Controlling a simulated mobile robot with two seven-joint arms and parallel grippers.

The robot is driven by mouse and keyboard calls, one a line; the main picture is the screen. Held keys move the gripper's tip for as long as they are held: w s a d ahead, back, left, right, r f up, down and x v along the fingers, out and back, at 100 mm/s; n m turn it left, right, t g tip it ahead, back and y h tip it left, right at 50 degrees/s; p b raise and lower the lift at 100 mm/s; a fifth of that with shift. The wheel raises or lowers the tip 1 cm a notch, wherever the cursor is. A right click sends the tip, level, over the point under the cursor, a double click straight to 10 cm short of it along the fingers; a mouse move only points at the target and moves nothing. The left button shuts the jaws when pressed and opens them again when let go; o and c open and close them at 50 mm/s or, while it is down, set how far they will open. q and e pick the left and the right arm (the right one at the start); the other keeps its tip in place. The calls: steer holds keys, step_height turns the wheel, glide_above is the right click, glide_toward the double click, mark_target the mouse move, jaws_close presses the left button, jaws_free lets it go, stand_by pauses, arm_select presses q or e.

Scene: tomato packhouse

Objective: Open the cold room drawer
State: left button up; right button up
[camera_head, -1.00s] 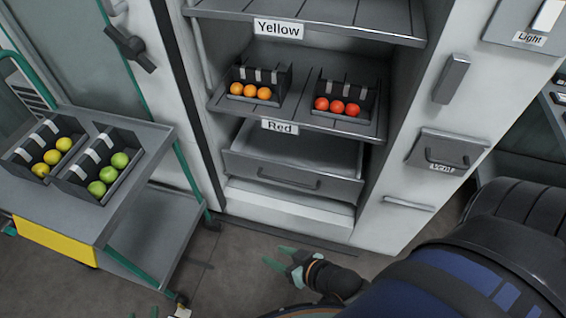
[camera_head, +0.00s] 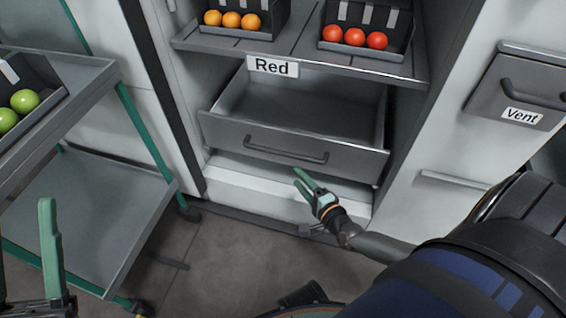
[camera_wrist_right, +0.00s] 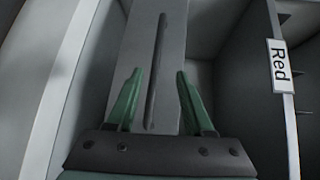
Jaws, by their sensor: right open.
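The cold room drawer (camera_head: 225,131) is the grey drawer under the shelf labelled Red. Its empty inside shows from above. A dark bar handle (camera_head: 285,155) runs across its front. My right gripper (camera_head: 302,180) is open and empty, just below and in front of the handle's right part. In the right wrist view the handle (camera_wrist_right: 157,70) shows between the two green fingers (camera_wrist_right: 158,75), beyond their tips; I see no contact. My left gripper (camera_head: 25,228) is at the lower left edge, partly cut off, with its fingers apart, well away from the drawer.
The shelf (camera_head: 290,45) above holds a crate of orange tomatoes (camera_head: 231,20) and one of red tomatoes (camera_head: 354,37). A trolley (camera_head: 100,75) with green tomatoes stands at left. A vent panel (camera_head: 520,90) is on the right wall. The floor before the drawer is clear.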

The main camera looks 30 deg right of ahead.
mark_target(285, 156)
arm_select(q)
steer(key=shift+m+g+h, duration=0.3)
steer(key=shift+m+h, duration=0.3)
steer(key=shift+m, duration=0.1)
steer(key=shift+s+d+f+b, duration=0.15)
steer(key=shift+f+b, duration=0.75)
steer(key=shift+s+d+f+b, duration=0.1)
steer(key=shift+d+f+b, duration=0.05)
steer(key=shift+f+b, duration=0.8)
steer(key=shift+s+d+f+b, duration=0.15)
steer(key=shift+f+b, duration=0.75)
arm_select(e)
steer(key=shift+m+h, duration=0.3)
steer(key=shift+m, duration=0.3)
steer(key=shift+w+d+f, duration=0.4)
steer(key=shift+w+f, duration=0.05)
steer(key=shift+w, duration=1.7)
steer(key=shift+w+d+f, duration=0.4)
steer(key=shift+w+f, duration=0.1)
steer(key=shift+w, duration=1.65)
steer(key=shift+w+d+f, duration=0.4)
steer(key=shift+w+f, duration=0.05)
steer(key=shift+w, duration=1.7)
jaws_close()
